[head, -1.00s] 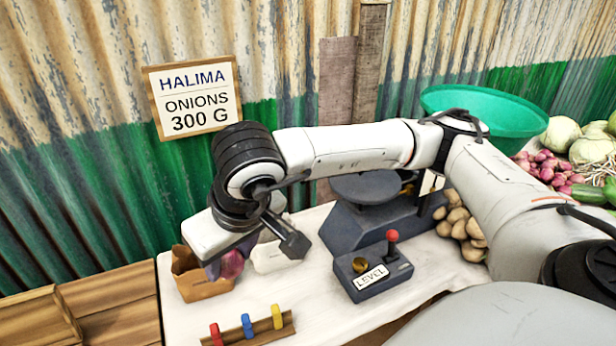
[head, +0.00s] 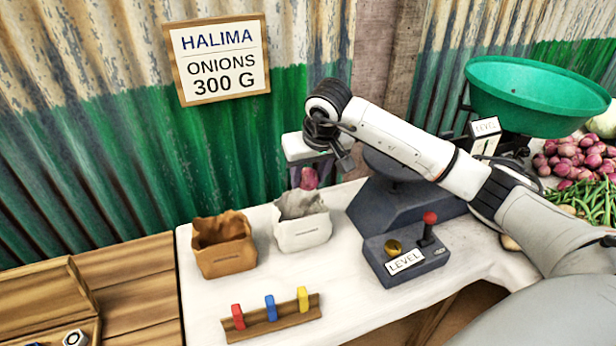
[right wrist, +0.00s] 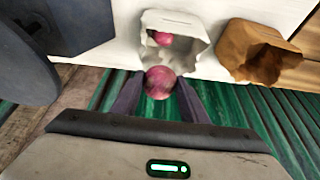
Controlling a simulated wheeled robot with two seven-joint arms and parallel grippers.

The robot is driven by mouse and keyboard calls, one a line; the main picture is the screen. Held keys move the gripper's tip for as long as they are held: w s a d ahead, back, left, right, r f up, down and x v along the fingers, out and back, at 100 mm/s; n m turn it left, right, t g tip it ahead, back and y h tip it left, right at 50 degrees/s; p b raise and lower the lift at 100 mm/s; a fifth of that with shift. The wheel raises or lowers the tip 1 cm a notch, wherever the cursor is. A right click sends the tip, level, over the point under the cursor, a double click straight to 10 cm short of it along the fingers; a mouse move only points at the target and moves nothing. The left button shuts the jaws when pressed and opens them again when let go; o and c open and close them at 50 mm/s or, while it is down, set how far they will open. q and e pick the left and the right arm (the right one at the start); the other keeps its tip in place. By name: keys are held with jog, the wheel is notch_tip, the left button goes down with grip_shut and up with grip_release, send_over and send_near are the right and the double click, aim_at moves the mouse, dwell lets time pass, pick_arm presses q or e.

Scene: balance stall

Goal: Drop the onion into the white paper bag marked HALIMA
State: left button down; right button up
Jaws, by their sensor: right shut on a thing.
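The onion (head: 309,178), pinkish purple, is held in my right gripper (head: 306,177). In the right wrist view the onion (right wrist: 158,83) sits between the two dark fingertips. In the head view the held onion shows just above the bag's back rim. In the right wrist view it shows beside the white bag's (right wrist: 150,55) opening, towards the wall side. Another onion (right wrist: 161,38) lies inside that bag. My left gripper is not in view.
A brown paper bag (head: 224,258) stands open just left of the white one. A dark scale (head: 400,210) and a LEVEL box (head: 405,263) with a red-knobbed lever stand to the right. A wooden rack (head: 272,322) with coloured pegs is in front. The corrugated wall (head: 140,170) is close behind.

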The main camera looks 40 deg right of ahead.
aim_at(315, 173)
notch_tip(315, 173, down, 5)
jog(key=b, duration=0.3)
jog(key=shift+a, duration=0.1)
jog(key=shift+f+b, duration=0.25)
jog(key=shift+b, duration=0.05)
jog(key=o, duration=1)
jog(key=shift+c, duration=0.2)
jog(key=shift+o, duration=0.9)
jog(key=shift+s+r, duration=0.1)
jog(key=shift+r, duration=0.2)
jog(key=v, duration=0.8)
jog(key=shift+s+r, duration=0.15)
jog(key=shift+r, duration=0.15)
jog(key=shift+s+r, duration=0.2)
jog(key=shift+r, duration=0.2)
